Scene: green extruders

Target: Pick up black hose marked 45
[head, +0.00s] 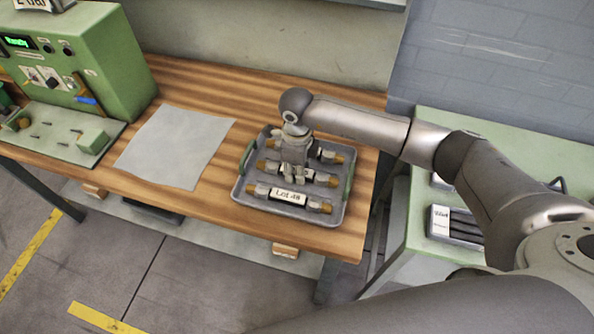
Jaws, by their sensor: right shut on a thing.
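A grey tray (240,194) with green handles sits on the wooden bench and holds several dark hoses with grey and orange end fittings. The front hose (256,189) carries a white label that seems to read "Lot 48", though the last digit is small. My right gripper (294,178) points down over the tray and is shut on the middle hose (320,177), around its middle. The gripper hides any label there. The back hose (328,156) lies behind the gripper, partly covered by it. I cannot tell whether the middle hose is clear of the tray. My left gripper is not in view.
A pale sheet (175,147) lies on the bench left of the tray. A green machine (85,60) with a lit display stands at the far left. A green table (408,236) at the right bears another dark tray (447,229) with a white label.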

